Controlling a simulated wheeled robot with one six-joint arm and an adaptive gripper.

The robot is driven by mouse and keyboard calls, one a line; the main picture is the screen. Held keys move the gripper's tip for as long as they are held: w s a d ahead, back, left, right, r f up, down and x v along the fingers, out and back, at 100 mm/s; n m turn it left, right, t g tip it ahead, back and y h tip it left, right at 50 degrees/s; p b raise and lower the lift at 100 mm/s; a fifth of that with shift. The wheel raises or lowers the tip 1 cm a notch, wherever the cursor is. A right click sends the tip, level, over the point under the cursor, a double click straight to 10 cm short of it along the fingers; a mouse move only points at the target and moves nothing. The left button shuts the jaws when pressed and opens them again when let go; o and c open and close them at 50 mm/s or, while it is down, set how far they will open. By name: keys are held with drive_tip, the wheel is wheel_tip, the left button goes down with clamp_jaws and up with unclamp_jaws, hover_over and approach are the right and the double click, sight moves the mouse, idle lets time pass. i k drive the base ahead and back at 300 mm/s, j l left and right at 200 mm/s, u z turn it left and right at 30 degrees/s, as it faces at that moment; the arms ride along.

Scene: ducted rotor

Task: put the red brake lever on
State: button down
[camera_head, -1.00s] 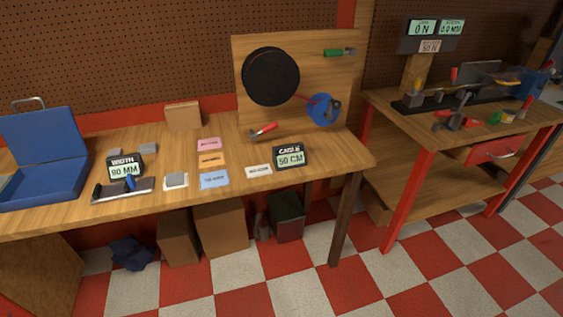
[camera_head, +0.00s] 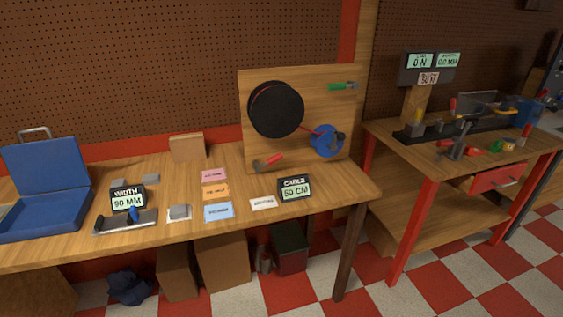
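A lever with a red handle and a grey end (camera_head: 268,161) shows at the foot of the upright wooden board (camera_head: 300,88). I cannot tell whether it is fixed to the board or lies on the bench in front of it. Above it, a large black drum (camera_head: 276,109) is mounted on the board. A red line runs from the drum to a blue wheel (camera_head: 326,141) with a dark part at its right. A green-handled lever (camera_head: 342,86) sits at the board's upper right. My gripper is not in view.
The wooden bench (camera_head: 330,198) bears a cable display reading 50 CM (camera_head: 294,189), a width display reading 90 MM (camera_head: 127,199), several coloured cards and an open blue case (camera_head: 45,180). A second bench (camera_head: 395,130) with a force rig stands at right. Checkered floor lies in front.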

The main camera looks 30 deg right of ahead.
sight(258, 168)
drive_tip(key=i+j, duration=0.2)
drive_tip(key=j, duration=0.15)
drive_tip(key=i+j, duration=0.2)
drive_tip(key=j, duration=0.15)
drive_tip(key=i+j, duration=0.25)
drive_tip(key=j, duration=0.15)
drive_tip(key=i+j+z, duration=0.1)
drive_tip(key=j, duration=0.25)
drive_tip(key=i, duration=0.1)
